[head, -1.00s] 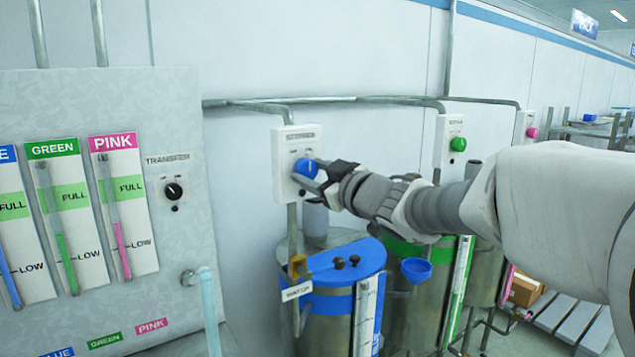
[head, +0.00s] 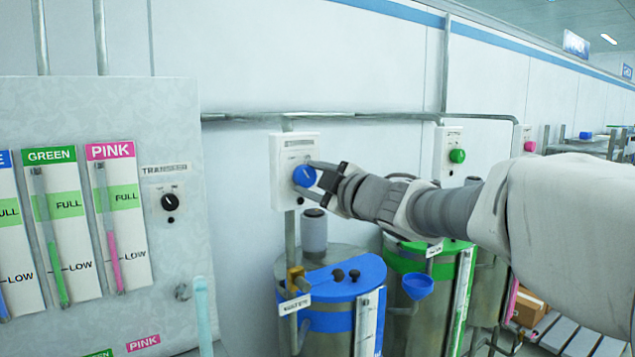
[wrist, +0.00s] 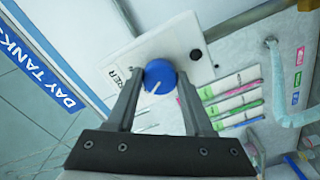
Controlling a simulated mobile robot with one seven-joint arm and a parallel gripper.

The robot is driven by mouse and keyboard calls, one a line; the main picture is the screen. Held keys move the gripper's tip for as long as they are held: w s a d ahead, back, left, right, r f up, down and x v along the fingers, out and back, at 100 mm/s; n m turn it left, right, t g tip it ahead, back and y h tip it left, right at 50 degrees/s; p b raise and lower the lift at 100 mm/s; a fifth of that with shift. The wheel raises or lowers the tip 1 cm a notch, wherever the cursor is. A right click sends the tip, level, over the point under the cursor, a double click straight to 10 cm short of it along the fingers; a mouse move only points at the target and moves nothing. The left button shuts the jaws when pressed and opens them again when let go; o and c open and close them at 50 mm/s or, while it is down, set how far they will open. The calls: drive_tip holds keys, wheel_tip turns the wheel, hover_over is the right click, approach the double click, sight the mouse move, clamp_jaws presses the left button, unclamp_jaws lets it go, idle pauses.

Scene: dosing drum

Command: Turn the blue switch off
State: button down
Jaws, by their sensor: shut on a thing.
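The blue switch (head: 304,176) is a round knob with a white pointer line, on a white wall box (head: 290,150) above the blue-topped drum. In the wrist view the blue switch (wrist: 159,80) sits between the two fingertips, its pointer line slanting toward the lower left. My gripper (head: 316,176) reaches in from the right and is shut on the knob; it also shows in the wrist view (wrist: 159,92). The labels around the knob are too small or covered to read.
A green knob (head: 457,156) and a pink knob (head: 530,146) are on boxes farther right. A grey panel (head: 150,110) with level gauges and a black transfer knob (head: 170,202) stands left. The blue-lidded drum (head: 340,285) is below my gripper.

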idle(0.3)
drive_tip(key=shift+c, duration=1.4)
unclamp_jaws()
drive_tip(key=shift+s+d, duration=0.1)
drive_tip(key=v, duration=1.7)
drive_tip(key=shift+p, duration=0.3)
drive_tip(key=shift+d, duration=0.1)
